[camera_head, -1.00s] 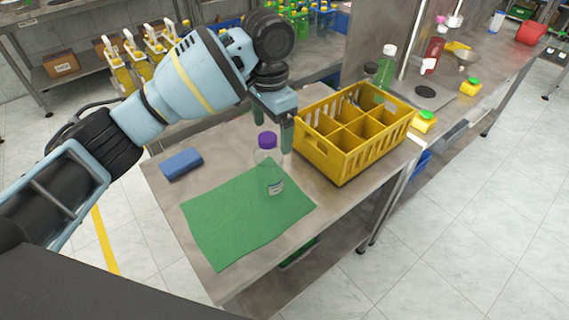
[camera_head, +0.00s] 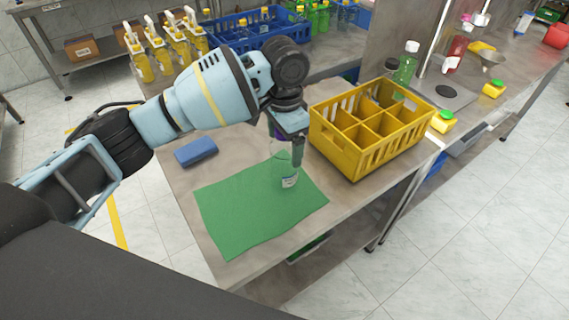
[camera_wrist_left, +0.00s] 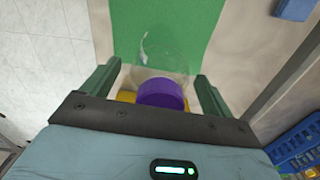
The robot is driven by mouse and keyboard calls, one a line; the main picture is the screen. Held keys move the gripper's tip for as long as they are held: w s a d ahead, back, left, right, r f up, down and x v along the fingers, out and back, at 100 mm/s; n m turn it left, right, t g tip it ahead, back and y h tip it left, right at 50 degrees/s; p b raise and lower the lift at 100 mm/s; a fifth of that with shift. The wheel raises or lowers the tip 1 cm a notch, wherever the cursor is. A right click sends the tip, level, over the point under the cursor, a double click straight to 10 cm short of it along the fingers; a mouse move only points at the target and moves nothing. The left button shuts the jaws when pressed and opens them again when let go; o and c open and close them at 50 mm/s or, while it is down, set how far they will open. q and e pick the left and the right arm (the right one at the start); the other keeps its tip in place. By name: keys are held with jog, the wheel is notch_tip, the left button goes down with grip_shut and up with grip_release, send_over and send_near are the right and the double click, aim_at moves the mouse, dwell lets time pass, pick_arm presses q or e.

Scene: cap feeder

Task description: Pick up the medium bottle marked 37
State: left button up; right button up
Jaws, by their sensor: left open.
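A clear bottle (camera_head: 285,172) with a purple cap and a small white label stands upright on the green mat (camera_head: 245,215). I cannot read the number on its label. My left gripper (camera_head: 287,148) is at the top of the bottle and hides most of the cap. In the left wrist view the purple cap (camera_wrist_left: 161,94) lies between the two green fingers (camera_wrist_left: 155,85). The fingers are open, with a gap on each side of the bottle. My right gripper is not in view.
A yellow divided crate (camera_head: 372,138) stands right of the bottle, close to my left gripper. A blue sponge (camera_head: 196,151) lies on the table behind the mat. A green bottle (camera_head: 406,66) stands farther back. The mat's front half is clear.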

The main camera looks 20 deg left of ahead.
pick_arm(q)
jog(key=shift+f, duration=0.55)
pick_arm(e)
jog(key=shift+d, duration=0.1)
pick_arm(q)
jog(key=c, duration=1.3)
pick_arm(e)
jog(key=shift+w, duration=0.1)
